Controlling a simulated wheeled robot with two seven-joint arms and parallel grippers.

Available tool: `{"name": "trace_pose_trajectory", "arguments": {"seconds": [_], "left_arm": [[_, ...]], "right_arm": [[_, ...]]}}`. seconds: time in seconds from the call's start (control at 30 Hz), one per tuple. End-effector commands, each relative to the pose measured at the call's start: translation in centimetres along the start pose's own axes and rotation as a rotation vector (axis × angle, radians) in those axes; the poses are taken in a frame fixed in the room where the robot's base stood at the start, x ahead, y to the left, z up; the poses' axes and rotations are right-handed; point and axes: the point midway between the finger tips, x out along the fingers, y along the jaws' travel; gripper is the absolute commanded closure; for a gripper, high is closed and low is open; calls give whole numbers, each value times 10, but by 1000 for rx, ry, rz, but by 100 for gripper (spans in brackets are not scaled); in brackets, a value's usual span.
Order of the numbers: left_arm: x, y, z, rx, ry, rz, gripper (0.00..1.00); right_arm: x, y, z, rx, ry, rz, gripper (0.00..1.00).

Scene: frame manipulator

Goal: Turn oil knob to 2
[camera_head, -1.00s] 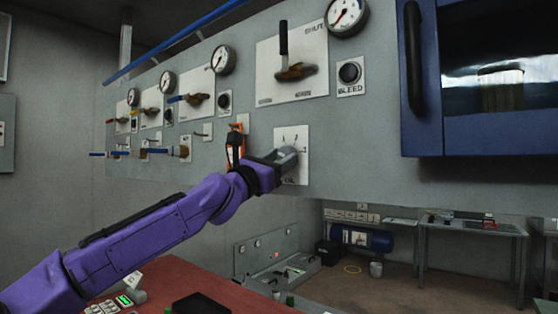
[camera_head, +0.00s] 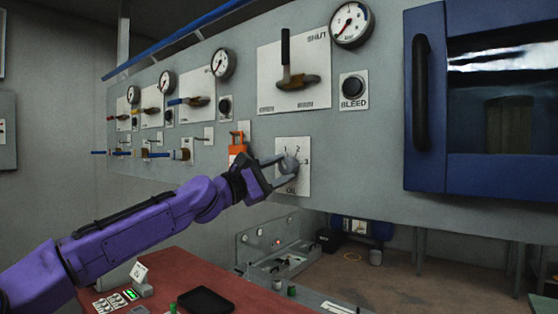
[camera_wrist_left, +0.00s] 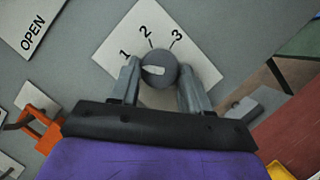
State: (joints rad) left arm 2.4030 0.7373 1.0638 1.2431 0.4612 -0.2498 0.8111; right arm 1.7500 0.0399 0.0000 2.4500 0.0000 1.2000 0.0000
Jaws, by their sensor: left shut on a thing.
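The oil knob (camera_head: 290,164) is a round grey knob on a white plate (camera_head: 293,189) marked 1, 2, 3 and OIL. My left gripper (camera_head: 287,169) reaches it from the lower left, with one finger on each side of the knob. In the left wrist view the knob (camera_wrist_left: 160,69) sits between the two fingertips (camera_wrist_left: 159,82), and the gripper is shut on it. A white mark on the knob's face lies nearly sideways there, toward the side of the 1. Its exact setting is hard to tell. My right gripper is not in view.
An orange-framed part (camera_head: 237,143) sits on the panel just left of the plate. A blue cabinet (camera_head: 425,175) stands to the right. A red table (camera_head: 172,268) is below.

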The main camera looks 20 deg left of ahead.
Motion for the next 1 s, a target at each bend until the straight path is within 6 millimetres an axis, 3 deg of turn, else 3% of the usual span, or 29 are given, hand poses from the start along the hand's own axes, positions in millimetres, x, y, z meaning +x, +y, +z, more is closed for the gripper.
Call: {"name": "trace_pose_trajectory", "arguments": {"seconds": [0.03,0.3,1.0], "left_arm": [[1,5,1,41,1,-16,84],[1,6,1,281,-10,-111,84],[2,10,3,817,-36,-326,84]], "right_arm": [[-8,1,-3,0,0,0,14],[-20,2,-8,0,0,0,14],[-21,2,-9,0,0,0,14]]}}
